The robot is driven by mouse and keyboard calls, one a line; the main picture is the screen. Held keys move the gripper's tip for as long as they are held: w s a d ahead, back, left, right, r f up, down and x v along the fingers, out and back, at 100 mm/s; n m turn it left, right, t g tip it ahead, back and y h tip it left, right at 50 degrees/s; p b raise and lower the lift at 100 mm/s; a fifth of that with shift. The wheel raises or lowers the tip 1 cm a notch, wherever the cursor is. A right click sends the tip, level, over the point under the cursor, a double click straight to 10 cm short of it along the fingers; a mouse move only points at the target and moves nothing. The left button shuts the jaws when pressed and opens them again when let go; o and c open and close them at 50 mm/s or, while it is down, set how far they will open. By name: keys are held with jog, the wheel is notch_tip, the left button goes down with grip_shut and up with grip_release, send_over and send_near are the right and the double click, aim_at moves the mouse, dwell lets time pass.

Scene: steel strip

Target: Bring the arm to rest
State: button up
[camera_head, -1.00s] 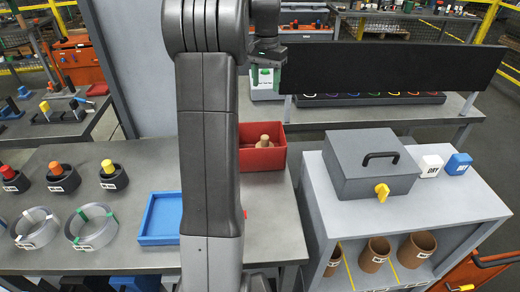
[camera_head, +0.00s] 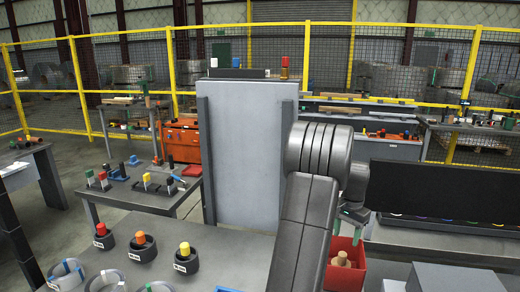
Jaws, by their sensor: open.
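My arm (camera_head: 310,205) rises from the bottom of the head view and bends over at its top. My gripper (camera_head: 352,214) shows small and partly hidden at the right of the arm, above a red bin (camera_head: 374,271). It is open, and I see nothing between its fingers. A tan wooden piece (camera_head: 342,260) stands in the red bin, below the gripper and apart from it.
A tall grey cabinet (camera_head: 246,150) stands behind the table (camera_head: 225,255). A black panel (camera_head: 440,190) is close to the gripper's right. Dark holders with red, orange and yellow tops (camera_head: 185,258) and several rings stand at left. Yellow fencing (camera_head: 130,42) closes the back.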

jog(key=shift+r+p, duration=0.65)
jog(key=shift+r, duration=0.9)
jog(key=shift+f, duration=0.1)
